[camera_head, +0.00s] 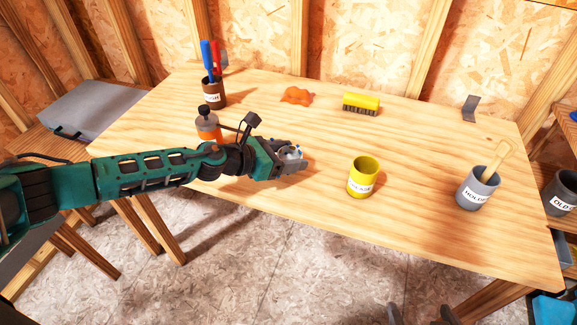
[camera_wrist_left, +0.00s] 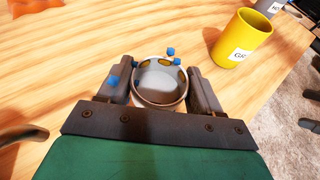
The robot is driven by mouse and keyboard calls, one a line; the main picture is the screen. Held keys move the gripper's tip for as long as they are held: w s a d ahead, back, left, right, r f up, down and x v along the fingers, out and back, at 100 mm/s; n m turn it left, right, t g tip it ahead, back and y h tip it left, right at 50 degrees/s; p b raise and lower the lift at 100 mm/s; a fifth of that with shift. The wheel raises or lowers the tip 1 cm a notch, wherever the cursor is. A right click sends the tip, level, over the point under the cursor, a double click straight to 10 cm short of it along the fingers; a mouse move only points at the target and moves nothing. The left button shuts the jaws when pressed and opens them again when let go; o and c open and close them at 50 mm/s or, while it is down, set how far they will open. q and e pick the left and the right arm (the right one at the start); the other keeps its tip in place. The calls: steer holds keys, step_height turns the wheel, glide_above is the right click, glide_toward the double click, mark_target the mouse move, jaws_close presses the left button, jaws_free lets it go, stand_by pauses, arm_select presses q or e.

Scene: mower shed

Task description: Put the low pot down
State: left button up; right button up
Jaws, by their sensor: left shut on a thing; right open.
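My left gripper (camera_head: 293,160) is shut on a low pot, low over the front middle of the table (camera_head: 330,125). In the left wrist view the low pot (camera_wrist_left: 160,84) is a round, pale grey vessel between the two fingers, its open mouth facing up. Small blue bits show at its rim and on a finger. In the head view the pot (camera_head: 290,153) is mostly hidden by the gripper. I cannot tell whether its base touches the wood. My right gripper (camera_head: 421,315) shows only as two dark fingertips apart at the bottom edge, over the floor, empty.
A yellow labelled cup (camera_head: 361,178) stands right of the left gripper. A grey pot (camera_head: 475,190) holds a brush. An orange bottle (camera_head: 208,125), brown tool cup (camera_head: 214,95), orange rag (camera_head: 297,95) and yellow brush (camera_head: 361,103) stand behind. Bare wood lies between them.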

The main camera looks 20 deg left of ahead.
arm_select(q)
steer(key=shift+f+b, duration=0.35)
steer(key=shift+f, duration=1.05)
arm_select(e)
steer(key=shift+f, duration=0.8)
arm_select(q)
steer(key=shift+f, duration=0.25)
steer(key=o, duration=1.1)
steer(key=shift+r, duration=0.1)
arm_select(e)
steer(key=shift+f, duration=0.15)
